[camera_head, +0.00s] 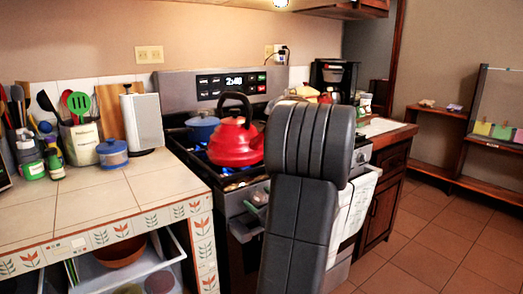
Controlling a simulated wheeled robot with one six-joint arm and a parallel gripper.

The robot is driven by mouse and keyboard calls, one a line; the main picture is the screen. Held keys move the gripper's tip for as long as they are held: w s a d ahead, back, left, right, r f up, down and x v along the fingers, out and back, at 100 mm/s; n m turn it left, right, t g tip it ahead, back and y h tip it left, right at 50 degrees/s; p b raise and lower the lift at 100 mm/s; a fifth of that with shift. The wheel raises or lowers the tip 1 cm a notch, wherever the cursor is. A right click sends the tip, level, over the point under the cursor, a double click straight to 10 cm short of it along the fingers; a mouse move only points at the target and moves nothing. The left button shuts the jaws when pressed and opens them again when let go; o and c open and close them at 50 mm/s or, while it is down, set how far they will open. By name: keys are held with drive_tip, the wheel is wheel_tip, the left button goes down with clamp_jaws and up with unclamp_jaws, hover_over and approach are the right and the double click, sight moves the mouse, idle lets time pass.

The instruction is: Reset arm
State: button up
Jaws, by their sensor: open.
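My arm rises from the bottom middle of the view, dark grey, with a thick ribbed joint at the top and a long link below it. It covers part of the stove (178,82). I cannot make out my gripper or its fingertips; the arm's own links seem to hide them. A red kettle (236,143) with a black handle sits on the stove just left of the arm in the picture. A blue pot (202,128) stands behind it to the left.
Blue flames show under the cookware. A tiled counter (95,205) at left holds utensils, a paper towel roll (142,122) and a blue-lidded container (112,153). A towel (357,205) hangs on the stove front. Floor (430,245) at right is clear; a shelf (435,120) stands beyond.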

drive_tip(key=m+p, duration=0.1)
drive_tip(key=p, duration=0.1)
drive_tip(key=m+p, duration=0.2)
drive_tip(key=shift+d+r, duration=0.15)
drive_tip(key=shift+r, duration=0.1)
drive_tip(key=v, duration=0.8)
drive_tip(key=shift+s+f, duration=0.2)
drive_tip(key=shift+f, duration=0.05)
drive_tip(key=shift+d, duration=0.15)
